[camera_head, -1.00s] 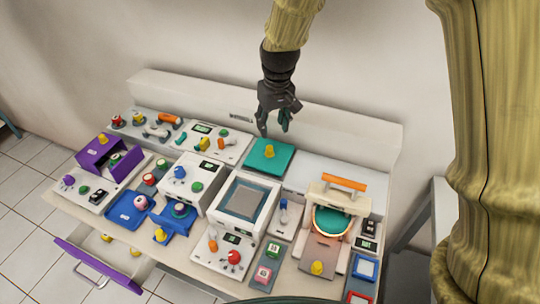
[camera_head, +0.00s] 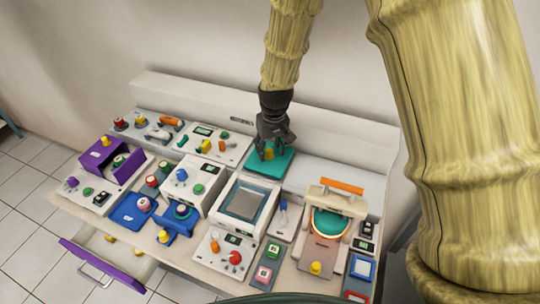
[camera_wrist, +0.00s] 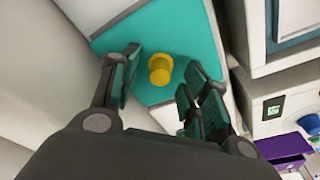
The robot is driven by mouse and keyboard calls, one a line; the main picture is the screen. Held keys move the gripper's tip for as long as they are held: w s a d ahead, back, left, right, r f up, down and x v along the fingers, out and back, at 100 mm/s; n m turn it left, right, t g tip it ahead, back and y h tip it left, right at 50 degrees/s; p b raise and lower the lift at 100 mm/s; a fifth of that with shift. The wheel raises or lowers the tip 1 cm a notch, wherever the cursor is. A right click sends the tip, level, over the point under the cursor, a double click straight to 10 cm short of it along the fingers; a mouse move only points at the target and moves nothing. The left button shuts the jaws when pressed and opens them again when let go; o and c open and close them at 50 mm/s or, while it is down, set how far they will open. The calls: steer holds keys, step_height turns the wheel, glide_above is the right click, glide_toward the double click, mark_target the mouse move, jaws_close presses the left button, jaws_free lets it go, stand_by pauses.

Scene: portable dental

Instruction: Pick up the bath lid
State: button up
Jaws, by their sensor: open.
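The bath lid looks to be the flat teal square plate (camera_head: 283,164) with a yellow knob (camera_head: 269,153), at the back of the bench right of centre. In the wrist view the teal plate (camera_wrist: 188,35) lies below my gripper (camera_wrist: 156,88), and the yellow knob (camera_wrist: 160,70) shows between the two open fingers. My gripper also shows in the head view (camera_head: 268,148), over the plate and partly covering it. The fingers are apart on either side of the knob in the picture; I cannot tell whether they touch it.
A white box with a grey square top (camera_head: 246,204) stands in front of the plate. A white press-like unit with an orange handle (camera_head: 341,186) is to the right. The back ledge (camera_head: 340,140) rises behind. A purple-fronted drawer (camera_head: 100,262) is open at the lower left.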

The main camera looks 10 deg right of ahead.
steer(key=shift+w+f, duration=0.1)
steer(key=shift+f, duration=0.6)
steer(key=shift+c, duration=0.5)
jaws_close()
steer(key=shift+r, duration=0.15)
